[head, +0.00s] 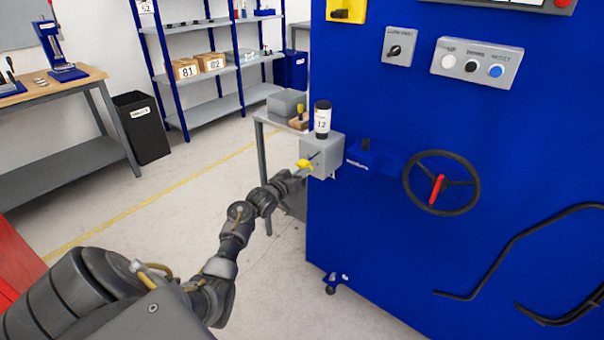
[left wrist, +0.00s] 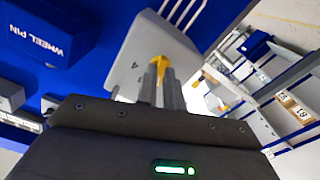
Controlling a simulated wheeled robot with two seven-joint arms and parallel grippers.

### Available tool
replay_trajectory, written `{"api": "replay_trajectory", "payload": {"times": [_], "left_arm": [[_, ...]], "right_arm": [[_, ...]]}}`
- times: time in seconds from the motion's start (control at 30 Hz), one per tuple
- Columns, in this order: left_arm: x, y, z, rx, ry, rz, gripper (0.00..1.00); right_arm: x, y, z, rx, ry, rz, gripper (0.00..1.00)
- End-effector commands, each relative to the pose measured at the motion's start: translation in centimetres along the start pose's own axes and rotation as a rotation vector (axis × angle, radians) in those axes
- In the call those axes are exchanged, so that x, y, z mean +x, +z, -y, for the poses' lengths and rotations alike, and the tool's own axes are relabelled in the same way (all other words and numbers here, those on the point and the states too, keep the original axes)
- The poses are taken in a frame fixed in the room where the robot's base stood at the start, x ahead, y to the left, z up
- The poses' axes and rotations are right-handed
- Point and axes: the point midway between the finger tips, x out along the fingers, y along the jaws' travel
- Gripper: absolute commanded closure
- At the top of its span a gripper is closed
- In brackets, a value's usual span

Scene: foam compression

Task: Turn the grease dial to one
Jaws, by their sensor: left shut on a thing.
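The grease dial is a small yellow knob (head: 305,164) on the grey box (head: 326,155) at the left edge of the blue machine. A black and white canister (head: 322,118) marked 12 stands upright on that box. My left gripper (head: 297,172) reaches the knob from the lower left. In the left wrist view, the two fingers (left wrist: 158,84) are closed on the yellow knob (left wrist: 159,66) in front of the grey box (left wrist: 138,48). The fingers hide part of the knob, and I cannot read its setting. My right gripper is not in view.
A blue box (head: 376,158), lettered WHEEL PIN in the left wrist view (left wrist: 42,35), sits right of the grey box. A black handwheel (head: 441,183) with a red handle is farther right. A side table (head: 262,119) stands behind. The floor at left is open.

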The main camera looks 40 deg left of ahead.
Motion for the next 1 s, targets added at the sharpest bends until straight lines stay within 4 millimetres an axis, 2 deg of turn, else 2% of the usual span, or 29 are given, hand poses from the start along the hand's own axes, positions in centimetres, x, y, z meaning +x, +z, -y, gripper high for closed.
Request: {"api": "replay_trajectory", "payload": {"times": [0.17,0.4,0.53,0.77,1.0], "left_arm": [[-0.1,0.0,0.4,-0.050,-0.009,0.003,1.00],[-0.1,-0.3,0.3,-0.209,-0.008,0.003,1.00],[0.0,-0.3,0.3,-0.317,-0.008,0.004,1.00],[0.0,-0.2,0.2,-0.493,-0.007,0.003,1.00],[0.0,-0.1,0.3,-0.627,-0.006,0.001,1.00]], "right_arm": [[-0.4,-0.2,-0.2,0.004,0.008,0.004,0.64],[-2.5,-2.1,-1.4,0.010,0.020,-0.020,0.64],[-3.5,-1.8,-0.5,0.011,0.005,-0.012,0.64],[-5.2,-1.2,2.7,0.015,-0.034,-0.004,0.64],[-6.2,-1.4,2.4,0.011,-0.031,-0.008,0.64]]}}
